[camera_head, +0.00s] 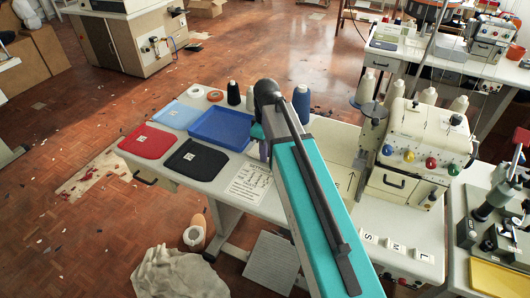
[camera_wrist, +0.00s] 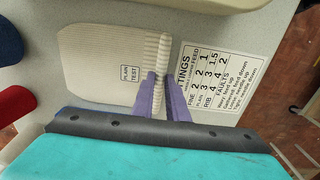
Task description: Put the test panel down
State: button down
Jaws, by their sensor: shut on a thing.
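The test panel (camera_wrist: 100,60) is a cream knitted piece with a ribbed edge and a small label reading "PLAIN TEST", seen in the wrist view. My gripper (camera_wrist: 160,82) has its purple fingers shut on the ribbed edge of the panel. The panel looks flat, close over the pale table, but I cannot tell whether it touches it. In the head view my teal arm hides most of the gripper, with a little purple showing (camera_head: 264,150). I cannot make out the held panel there.
A printed settings card (camera_wrist: 222,82) lies right of the panel and shows on the table in the head view (camera_head: 248,184). A blue tray (camera_head: 222,128), red panel (camera_head: 146,141) and black panel (camera_head: 192,160) lie to the left. The cream machine (camera_head: 425,140) stands right, with thread cones around.

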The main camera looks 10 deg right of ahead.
jog(key=shift+f, duration=0.2)
jog(key=c, duration=1.7)
grip_release()
jog(key=shift+c, duration=0.2)
notch_tip(320, 180, up, 12)
jog(key=shift+b, duration=0.45)
jog(key=shift+r, duration=0.1)
